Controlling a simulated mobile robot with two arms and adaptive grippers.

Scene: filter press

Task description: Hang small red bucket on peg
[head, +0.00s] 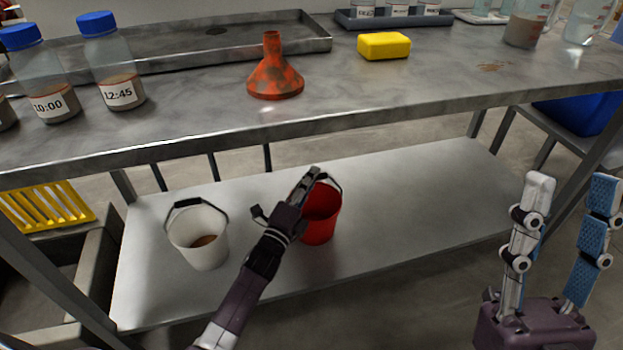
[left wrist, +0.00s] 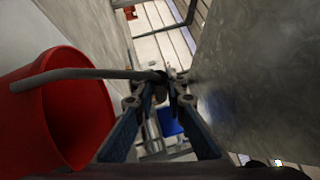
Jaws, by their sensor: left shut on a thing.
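The small red bucket (head: 320,218) is at the lower shelf, right of the white bucket. My left gripper (head: 310,175) is at the top of the red bucket, partly covering its left side. In the left wrist view the red bucket (left wrist: 35,125) is at the left, and its dark handle (left wrist: 95,74) runs into the closed fingers of my left gripper (left wrist: 165,80). I cannot tell whether the bucket's base touches the shelf. My right gripper (head: 572,190) is at the lower right, fingers wide apart and empty. I cannot make out a peg.
The shelf's right part is clear.

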